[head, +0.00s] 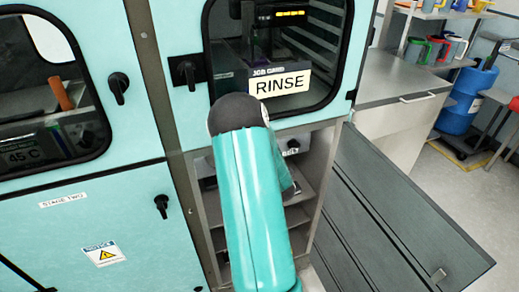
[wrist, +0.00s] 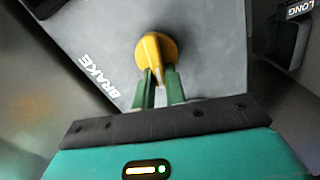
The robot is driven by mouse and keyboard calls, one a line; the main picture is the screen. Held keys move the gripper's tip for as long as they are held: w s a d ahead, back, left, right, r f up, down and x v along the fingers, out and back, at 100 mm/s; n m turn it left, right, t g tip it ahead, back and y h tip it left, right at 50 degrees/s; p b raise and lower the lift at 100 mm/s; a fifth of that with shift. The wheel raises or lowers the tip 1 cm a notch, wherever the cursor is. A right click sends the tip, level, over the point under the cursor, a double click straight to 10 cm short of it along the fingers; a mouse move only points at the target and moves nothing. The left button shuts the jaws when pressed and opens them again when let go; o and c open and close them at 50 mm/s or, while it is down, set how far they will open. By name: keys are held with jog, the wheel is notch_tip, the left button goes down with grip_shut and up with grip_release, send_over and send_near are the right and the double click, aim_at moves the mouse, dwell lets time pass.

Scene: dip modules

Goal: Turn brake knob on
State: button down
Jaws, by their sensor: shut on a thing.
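The brake knob (wrist: 155,52) is yellow and round with a raised grip bar, on a grey panel (wrist: 210,45) beside the printed word BRAKE in the wrist view. My gripper (wrist: 159,76) has its two green fingers on either side of the lower end of the knob's bar and is shut on it. The bar points roughly up and down in that view, tilted slightly. In the head view my teal arm covers the knob and my gripper, inside the open lower compartment (head: 307,190).
An open grey door (head: 395,215) hangs to the right of the compartment. The RINSE window cabinet (head: 180,20) is above, with a black latch (head: 187,72). A STAGE TWO panel (head: 90,235) is at left. A black block marked LONG (wrist: 290,35) sits close right in the wrist view.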

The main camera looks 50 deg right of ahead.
jog(key=shift+f+n, duration=0.2)
jog(key=shift+n, duration=0.9)
jog(key=c, duration=1.4)
grip_release()
jog(key=shift+c, duration=0.2)
jog(key=v, duration=1.3)
jog(key=shift+s+a, duration=0.15)
jog(key=shift+s, duration=0.2)
